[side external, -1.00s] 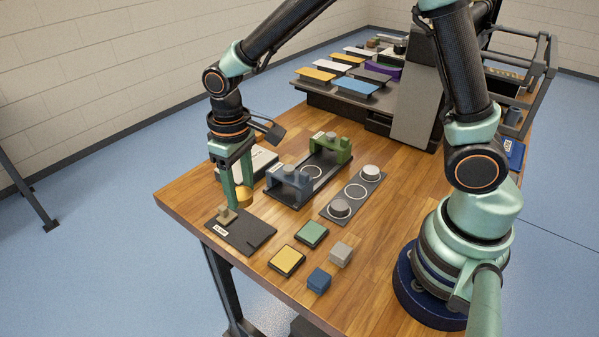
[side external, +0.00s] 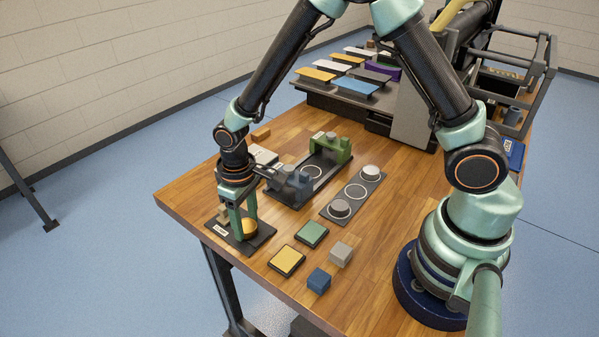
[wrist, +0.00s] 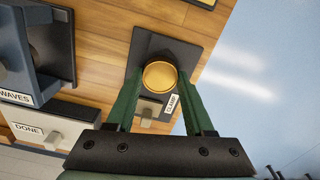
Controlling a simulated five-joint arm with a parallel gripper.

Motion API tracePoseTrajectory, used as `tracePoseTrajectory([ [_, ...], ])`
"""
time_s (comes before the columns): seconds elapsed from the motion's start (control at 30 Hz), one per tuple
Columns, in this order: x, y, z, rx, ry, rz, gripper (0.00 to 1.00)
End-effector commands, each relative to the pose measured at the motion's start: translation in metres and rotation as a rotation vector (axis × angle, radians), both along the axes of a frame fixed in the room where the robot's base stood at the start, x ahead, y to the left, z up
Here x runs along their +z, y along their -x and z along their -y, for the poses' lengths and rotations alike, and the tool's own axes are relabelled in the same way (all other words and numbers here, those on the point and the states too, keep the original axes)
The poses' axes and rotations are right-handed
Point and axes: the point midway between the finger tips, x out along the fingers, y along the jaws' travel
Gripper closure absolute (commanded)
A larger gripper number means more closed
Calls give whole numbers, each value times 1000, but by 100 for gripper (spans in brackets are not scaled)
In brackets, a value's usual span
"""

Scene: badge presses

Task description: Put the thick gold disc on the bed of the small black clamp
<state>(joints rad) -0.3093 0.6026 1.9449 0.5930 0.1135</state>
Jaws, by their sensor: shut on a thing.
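The thick gold disc (side external: 250,227) is held between the green fingers of my gripper (side external: 245,224), and it also shows in the wrist view (wrist: 160,77). The small black clamp is a dark flat plate (side external: 264,239) with a tan block and a label reading CLAMP; it also shows in the wrist view (wrist: 150,45). The disc is low over the plate, beside the tan block (wrist: 149,109). I cannot tell whether the disc touches the bed. The fingers partly hide the plate and block in the side view.
A blue-grey press (side external: 290,185) and a green press (side external: 335,147) stand behind to the right. A dark strip (side external: 338,217) with grey discs lies right of them. A yellow pad (side external: 286,261), a green pad (side external: 312,234), a grey cube (side external: 340,253) and a blue cube (side external: 319,280) sit in front.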

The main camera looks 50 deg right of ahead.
Motion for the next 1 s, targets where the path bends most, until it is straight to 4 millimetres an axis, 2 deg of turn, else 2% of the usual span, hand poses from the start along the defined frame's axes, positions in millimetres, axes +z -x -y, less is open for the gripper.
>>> tracePoseTrajectory([
  [0.1,-3,0,0,0,0,0,100],
  [0.13,-3,0,0,0,0,0,39],
  [0.2,-3,0,0,0,0,0,17],
  [0.5,-2,0,0,0,0,0,17],
  [0.63,5,0,0,0,0,1,17],
  [0.77,23,-1,0,0,-2,5,17],
  [1.0,73,-1,0,0,-2,7,17],
])
